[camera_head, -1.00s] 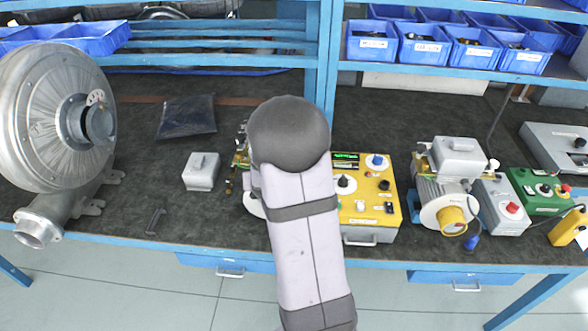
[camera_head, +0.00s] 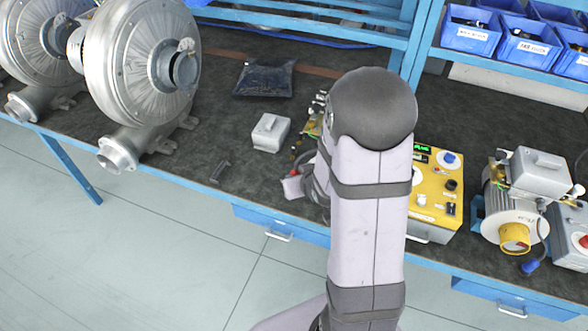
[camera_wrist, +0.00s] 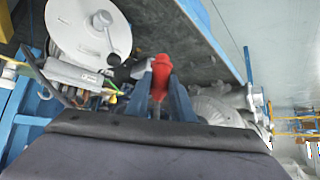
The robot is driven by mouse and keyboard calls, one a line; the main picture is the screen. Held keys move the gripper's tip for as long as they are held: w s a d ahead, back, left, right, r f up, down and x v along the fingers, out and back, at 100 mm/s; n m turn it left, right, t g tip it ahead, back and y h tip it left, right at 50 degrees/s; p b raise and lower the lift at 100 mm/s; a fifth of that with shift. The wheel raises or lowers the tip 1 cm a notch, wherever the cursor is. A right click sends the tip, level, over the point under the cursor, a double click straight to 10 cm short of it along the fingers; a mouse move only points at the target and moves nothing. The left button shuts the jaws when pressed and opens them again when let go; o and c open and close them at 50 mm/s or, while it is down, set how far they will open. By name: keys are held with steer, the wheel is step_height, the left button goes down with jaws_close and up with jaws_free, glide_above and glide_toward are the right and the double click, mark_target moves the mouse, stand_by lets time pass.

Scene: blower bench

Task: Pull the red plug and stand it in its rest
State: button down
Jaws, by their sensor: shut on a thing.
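The red plug (camera_wrist: 161,72) shows in the wrist view, upright between the two fingers of my gripper (camera_wrist: 160,88). My gripper is shut on it. In the head view my own arm hides most of the gripper and the plug, so I cannot tell the plug there. I cannot make out the plug's rest in either view. The plug appears clear of the bench surface in the wrist view, but its lower end is hidden by the fingers.
Large grey blowers (camera_head: 140,65) stand at the left of the bench. A small grey box (camera_head: 271,133), a dark bag (camera_head: 265,78) and a yellow control box (camera_head: 436,190) lie around my arm. A motor (camera_head: 515,205) stands at right.

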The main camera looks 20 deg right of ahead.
steer(key=s+d+f+m+g+h+p, duration=0.1)
steer(key=s+d+f+m+h+p, duration=0.25)
steer(key=s+d+f, duration=1.05)
steer(key=w+d+r+n+y, duration=0.1)
steer(key=w+d+n+y, duration=0.1)
steer(key=w, duration=0.6)
steer(key=shift+d+t, duration=0.4)
steer(key=shift+d, duration=0.4)
steer(key=shift+r, duration=0.1)
steer(key=shift+s+n+y, duration=0.1)
steer(key=shift+n+y, duration=0.15)
steer(key=shift+y, duration=0.1)
steer(key=shift+f+b, duration=1.8)
steer(key=shift+f, duration=0.4)
steer(key=shift+f+b, duration=1.15)
steer(key=shift+f, duration=0.15)
